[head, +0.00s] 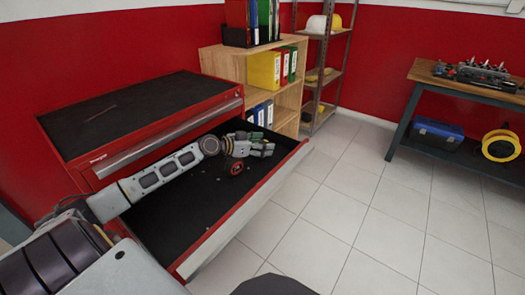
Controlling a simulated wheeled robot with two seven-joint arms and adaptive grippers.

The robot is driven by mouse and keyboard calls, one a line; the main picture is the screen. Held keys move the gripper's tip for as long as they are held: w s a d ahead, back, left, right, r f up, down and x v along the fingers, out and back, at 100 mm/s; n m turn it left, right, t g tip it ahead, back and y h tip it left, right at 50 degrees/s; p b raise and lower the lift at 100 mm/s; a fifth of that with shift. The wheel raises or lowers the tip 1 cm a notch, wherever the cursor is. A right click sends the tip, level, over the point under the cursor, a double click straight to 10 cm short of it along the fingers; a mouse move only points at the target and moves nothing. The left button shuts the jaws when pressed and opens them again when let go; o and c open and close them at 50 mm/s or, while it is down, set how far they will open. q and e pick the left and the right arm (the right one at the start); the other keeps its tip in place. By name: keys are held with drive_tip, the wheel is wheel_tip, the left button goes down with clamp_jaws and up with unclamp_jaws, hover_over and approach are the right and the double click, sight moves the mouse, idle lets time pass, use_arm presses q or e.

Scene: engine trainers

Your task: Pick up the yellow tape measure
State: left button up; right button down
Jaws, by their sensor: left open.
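My left arm reaches in from the left over the open drawer (165,225) of a red tool cabinet. My left gripper (266,148) is open, over the far right part of the drawer. A small round red and black object (236,169) lies on the drawer's black floor, just below and in front of the gripper, apart from the fingers. It looks like a tape measure, but I see no clear yellow on it. No plainly yellow tape measure shows in the drawer; part of the floor is hidden by my arm. My right gripper is out of view.
The cabinet's black top (130,108) stands behind the drawer. A wooden shelf (222,64) with binders is just beyond it, and a metal rack (340,50) further back. A workbench (430,75) stands at the right, with a yellow reel (501,146) below. The tiled floor between is clear.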

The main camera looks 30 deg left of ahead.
use_arm(q)
drive_tip(key=shift+c, duration=0.3)
clamp_jaws()
idle(0.5)
